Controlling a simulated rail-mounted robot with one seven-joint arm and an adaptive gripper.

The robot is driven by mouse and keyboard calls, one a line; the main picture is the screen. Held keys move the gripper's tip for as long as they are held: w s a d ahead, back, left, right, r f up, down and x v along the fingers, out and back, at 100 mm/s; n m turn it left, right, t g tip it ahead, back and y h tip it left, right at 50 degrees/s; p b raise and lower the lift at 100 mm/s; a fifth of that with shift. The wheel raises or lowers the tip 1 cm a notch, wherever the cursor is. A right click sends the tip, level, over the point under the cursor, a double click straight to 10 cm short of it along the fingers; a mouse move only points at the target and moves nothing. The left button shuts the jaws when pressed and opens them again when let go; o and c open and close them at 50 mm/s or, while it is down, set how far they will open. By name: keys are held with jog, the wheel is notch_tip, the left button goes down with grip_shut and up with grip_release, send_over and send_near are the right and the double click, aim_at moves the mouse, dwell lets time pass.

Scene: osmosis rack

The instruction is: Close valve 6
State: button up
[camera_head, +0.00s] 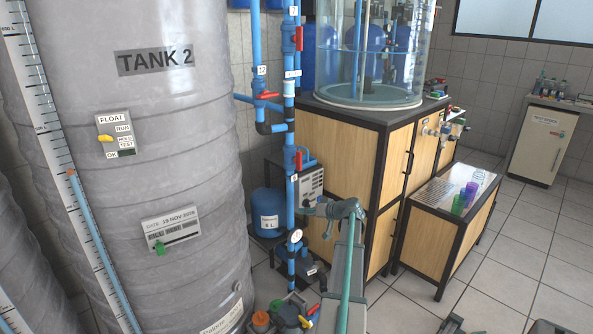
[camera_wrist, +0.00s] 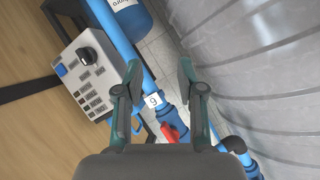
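The blue vertical pipe (camera_head: 291,205) carries a valve with a red handle (camera_head: 298,160); the handle looks roughly in line with the pipe. A small white tag sits just below it, too small to read in the head view. In the wrist view the red handle (camera_wrist: 170,133) is near the bottom middle, beside a tag (camera_wrist: 153,100) that reads like a 9 or an upside-down 6. My gripper (camera_wrist: 159,70) is open and empty, with its fingers either side of the pipe in the picture. In the head view my gripper (camera_head: 312,209) is below the valve, right of the pipe.
Other red-handled valves sit above: one high on the pipe (camera_head: 299,38) and one at left (camera_head: 267,95). Tank 2 (camera_head: 150,190) stands close on the left. A grey control box (camera_head: 310,185) and wooden cabinet (camera_head: 345,165) stand behind.

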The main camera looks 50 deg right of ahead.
jog(key=d+r+t+h, duration=0.1)
jog(key=d+r+t, duration=0.1)
jog(key=d+r, duration=0.45)
jog(key=n+t+h, duration=0.1)
jog(key=n+t, duration=0.2)
jog(key=n, duration=0.2)
send_near(301, 160)
jog(key=w, duration=0.4)
jog(key=w+d, duration=0.1)
jog(key=w, duration=0.2)
jog(key=w+p, duration=0.1)
jog(key=w, duration=0.3)
jog(key=shift+d, duration=0.35)
grip_shut()
